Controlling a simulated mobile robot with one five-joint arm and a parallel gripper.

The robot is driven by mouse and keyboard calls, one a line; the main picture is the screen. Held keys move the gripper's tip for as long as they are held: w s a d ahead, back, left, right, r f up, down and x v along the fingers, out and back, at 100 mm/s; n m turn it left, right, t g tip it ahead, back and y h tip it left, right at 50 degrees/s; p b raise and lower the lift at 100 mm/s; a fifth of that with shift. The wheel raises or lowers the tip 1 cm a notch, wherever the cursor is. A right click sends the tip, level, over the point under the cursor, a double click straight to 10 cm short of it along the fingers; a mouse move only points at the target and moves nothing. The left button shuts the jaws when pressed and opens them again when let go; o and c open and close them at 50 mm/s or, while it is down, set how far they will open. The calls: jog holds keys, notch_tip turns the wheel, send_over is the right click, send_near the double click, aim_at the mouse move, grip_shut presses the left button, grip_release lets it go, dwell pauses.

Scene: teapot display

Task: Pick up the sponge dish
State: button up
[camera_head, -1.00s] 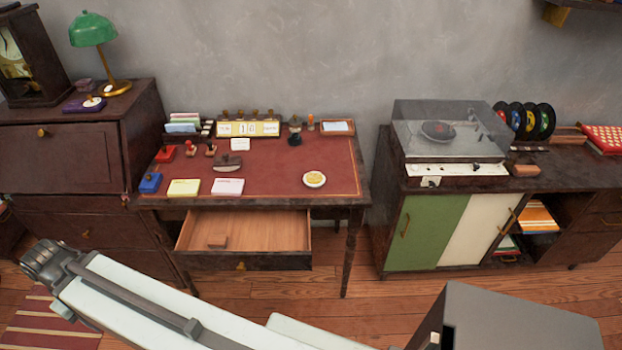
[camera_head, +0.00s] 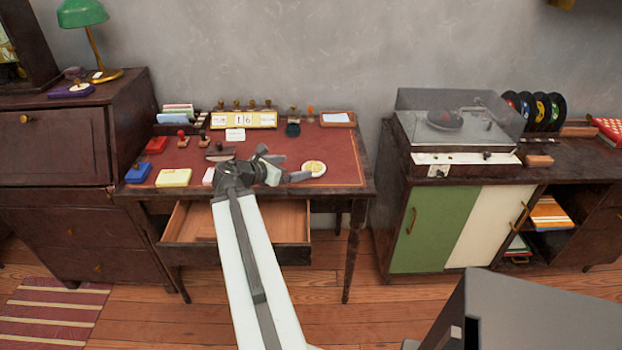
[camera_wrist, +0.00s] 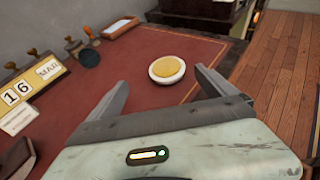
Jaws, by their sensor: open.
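The sponge dish, a small round white dish with a yellow sponge in it (camera_head: 314,168), lies on the red desk top near its right front part. It also shows in the wrist view as a white dish (camera_wrist: 167,70), ahead of my jaws and roughly between their lines. My gripper (camera_head: 290,168) is just left of the dish in the head view. In the wrist view my gripper (camera_wrist: 160,88) has its two fingers spread wide with nothing between them.
The desk (camera_head: 340,150) holds a calendar (camera_head: 245,120), several stamps, a blue ink pad (camera_head: 138,173), a yellow note pad (camera_head: 174,178) and a framed card (camera_head: 337,119). Its drawer (camera_head: 285,218) is pulled out below my arm. The desk top around the dish is clear.

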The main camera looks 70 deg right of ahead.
aim_at(312, 167)
jog(key=shift+s+d+f, duration=0.1)
jog(key=shift+s+d, duration=0.2)
jog(key=shift+s, duration=0.35)
jog(key=shift+b+x, duration=0.55)
jog(key=shift+x, duration=0.65)
jog(key=d+f+b, duration=0.1)
jog(key=s+d+f, duration=0.1)
jog(key=d+f+b, duration=0.1)
jog(key=shift+s+d+b, duration=0.3)
jog(key=shift+d+b, duration=0.05)
jog(key=shift+s+d, duration=0.1)
jog(key=shift+d, duration=0.05)
jog(key=shift+r, duration=0.15)
jog(key=c, duration=1.6)
